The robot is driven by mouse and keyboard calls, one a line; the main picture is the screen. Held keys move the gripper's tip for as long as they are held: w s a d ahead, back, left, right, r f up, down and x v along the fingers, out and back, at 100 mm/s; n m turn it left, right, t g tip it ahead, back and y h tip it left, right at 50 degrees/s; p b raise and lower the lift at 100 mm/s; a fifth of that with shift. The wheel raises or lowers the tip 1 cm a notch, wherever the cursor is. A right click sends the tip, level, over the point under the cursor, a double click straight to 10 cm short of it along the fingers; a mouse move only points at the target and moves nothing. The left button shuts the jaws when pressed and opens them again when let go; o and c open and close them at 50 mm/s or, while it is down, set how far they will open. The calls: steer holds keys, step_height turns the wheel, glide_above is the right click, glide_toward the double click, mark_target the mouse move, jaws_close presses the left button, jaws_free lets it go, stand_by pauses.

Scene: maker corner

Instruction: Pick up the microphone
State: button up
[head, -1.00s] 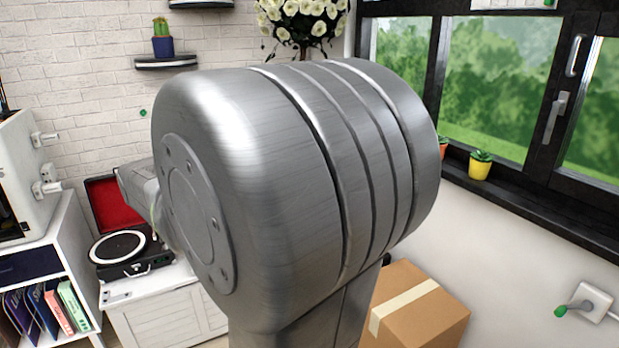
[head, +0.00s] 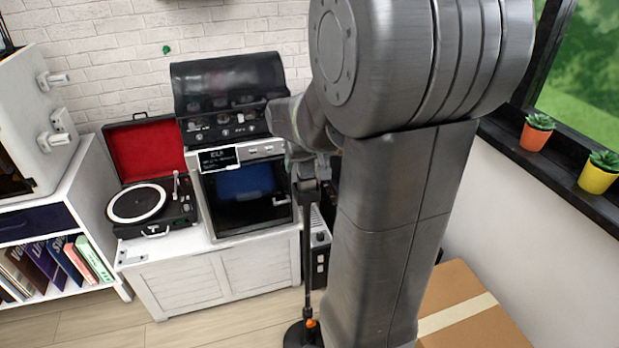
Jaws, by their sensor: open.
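A thin black microphone stand (head: 308,255) rises from a round dark base (head: 297,335) on the floor, with a small orange part low on it. Its top reaches up to my gripper (head: 309,168), which is small and dark at the end of my grey arm. I cannot make out the microphone apart from the dark parts at the stand's top. My gripper is open there. I cannot tell whether its fingers touch anything.
Behind the stand, a low white cabinet (head: 185,290) carries an open red-lined record player (head: 140,205) and a dark-screened machine (head: 245,195). A cardboard box (head: 475,300) lies at right. Wooden floor (head: 75,325) shows at lower left.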

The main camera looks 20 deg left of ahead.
mark_target(305, 171)
steer(key=shift+w+d+p+x, duration=0.15)
steer(key=shift+p+x, duration=0.2)
steer(key=shift+x, duration=1.2)
steer(key=shift+w+d+p+x, duration=0.15)
steer(key=shift+p+x, duration=0.15)
steer(key=shift+x, duration=1.25)
steer(key=shift+r, duration=0.1)
steer(key=c, duration=1.4)
